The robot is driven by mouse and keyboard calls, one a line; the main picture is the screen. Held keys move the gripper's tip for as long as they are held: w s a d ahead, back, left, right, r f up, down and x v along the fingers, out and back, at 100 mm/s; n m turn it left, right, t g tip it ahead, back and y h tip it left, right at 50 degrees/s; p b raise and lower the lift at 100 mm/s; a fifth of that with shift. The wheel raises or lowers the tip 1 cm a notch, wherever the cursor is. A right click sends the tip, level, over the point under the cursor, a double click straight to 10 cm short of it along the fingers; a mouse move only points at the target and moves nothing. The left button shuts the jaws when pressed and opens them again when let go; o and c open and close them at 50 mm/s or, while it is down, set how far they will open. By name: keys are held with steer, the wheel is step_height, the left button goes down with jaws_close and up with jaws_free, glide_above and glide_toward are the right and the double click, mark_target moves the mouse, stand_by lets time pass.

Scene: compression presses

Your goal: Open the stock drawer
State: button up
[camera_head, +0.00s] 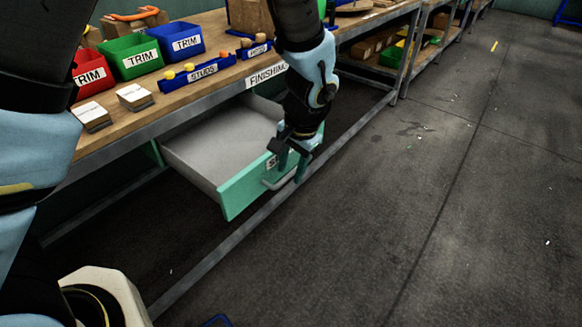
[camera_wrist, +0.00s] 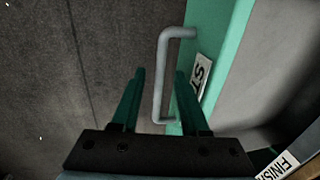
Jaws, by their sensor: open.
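The stock drawer (camera_head: 235,194) has a green front and a pale grey inside, and it stands pulled out from under the workbench. Its inside looks empty where it shows. My gripper (camera_head: 290,172) is at the drawer front, with its fingers at the grey handle. In the wrist view, my gripper (camera_wrist: 158,85) is open, and the grey bar handle (camera_wrist: 162,75) lies between the two fingers, apart from the left one. The green drawer front (camera_wrist: 215,65) is just right of the handle. Its label (camera_wrist: 201,78) is partly hidden in the head view.
The workbench (camera_head: 215,85) carries red, green and blue bins (camera_head: 180,42), a STUDS tray (camera_head: 200,70) and small stacks of cards (camera_head: 134,97). A metal rail (camera_head: 240,232) runs low along the bench. The floor (camera_head: 450,190) to the right is clear.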

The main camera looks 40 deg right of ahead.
step_height(320, 180, up, 11)
steer(key=s, duration=0.2)
steer(key=shift+d+f+b, duration=0.2)
steer(key=shift+b, duration=0.1)
stand_by(0.4)
steer(key=w+a+r+n+g+p, duration=0.15)
steer(key=w+a+n, duration=0.25)
steer(key=w+a, duration=0.45)
steer(key=w+a+r+n+t+p, duration=0.1)
steer(key=w+a+r+n+p, duration=0.15)
steer(key=w+a, duration=0.6)
steer(key=a+r+n+p, duration=0.1)
steer(key=a+n, duration=0.7)
steer(key=a, duration=1.5)
steer(key=shift+s+r+h, duration=0.3)
steer(key=shift+r, duration=0.5)
steer(key=shift+o, duration=0.2)
